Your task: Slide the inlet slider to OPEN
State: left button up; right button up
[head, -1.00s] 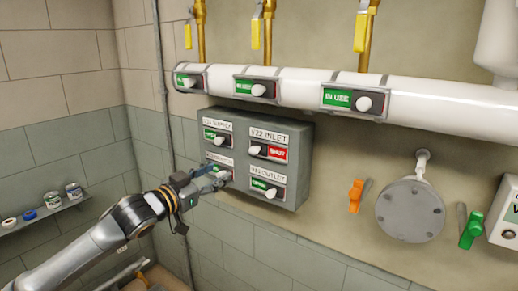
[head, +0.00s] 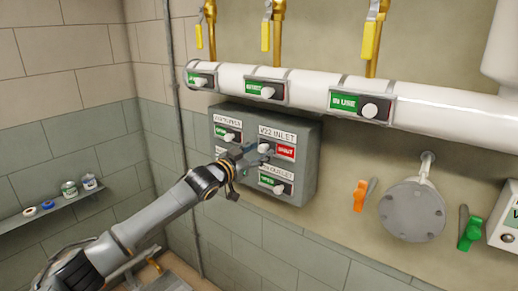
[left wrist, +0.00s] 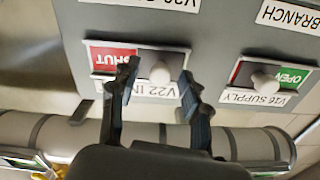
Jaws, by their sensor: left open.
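The grey valve panel (head: 310,160) is on the wall and carries several labelled sliders. The V22 INLET slider's white knob (head: 264,147) sits at the left of its slot, with a red SHUT field (head: 286,151) showing to its right. In the upside-down left wrist view the knob (left wrist: 160,74) stands between the two fingers, with the red field (left wrist: 112,58) to its left. My left gripper (head: 258,155) is open at this slider. Its fingers (left wrist: 155,85) lie either side of the knob; I cannot tell whether they touch it. My right gripper is not in view.
The V26 SUPPLY slider (head: 229,137) and an outlet slider (head: 272,184) sit close by on the panel, both showing green. A white pipe (head: 450,110) runs above. An orange handle (head: 360,196) and round flange (head: 412,211) are to the right.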

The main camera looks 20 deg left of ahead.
pick_arm(q)
jog(key=shift+w, duration=0.2)
grip_shut()
jog(key=d, duration=0.2)
jog(key=s+d, duration=0.1)
jog(key=d, duration=0.1)
jog(key=s+d, duration=0.1)
jog(key=d, duration=0.1)
jog(key=shift+s+d, duration=0.1)
jog(key=shift+s, duration=0.05)
grip_release()
